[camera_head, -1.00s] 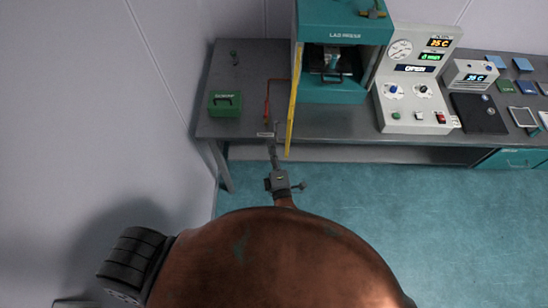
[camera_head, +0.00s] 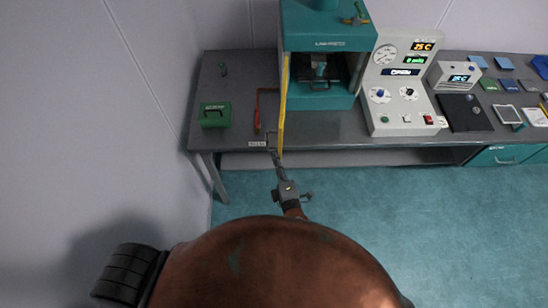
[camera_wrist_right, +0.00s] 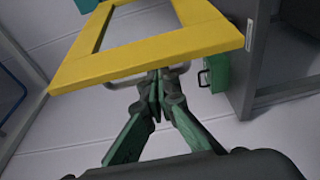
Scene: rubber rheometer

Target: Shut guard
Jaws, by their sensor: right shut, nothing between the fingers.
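The guard is a yellow frame (camera_head: 283,105) on the left side of the teal press (camera_head: 325,100). It stands swung open, seen nearly edge-on, pointing toward the bench's front edge. In the right wrist view the yellow frame (camera_wrist_right: 150,55) fills the upper middle, with a grey bar handle (camera_wrist_right: 186,68) under its near edge. My right gripper (camera_head: 271,141) is just left of the guard's free end, over the bench's front edge. Its fingers (camera_wrist_right: 158,74) are shut and empty, close to the handle; I cannot tell whether they touch. My left gripper is not in view.
A green box (camera_head: 215,115) and a red tool (camera_head: 258,112) are on the bench left of the guard. A control panel (camera_head: 402,85) stands right of the press. The grey wall (camera_head: 120,120) is at left. The floor in front of the bench is clear.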

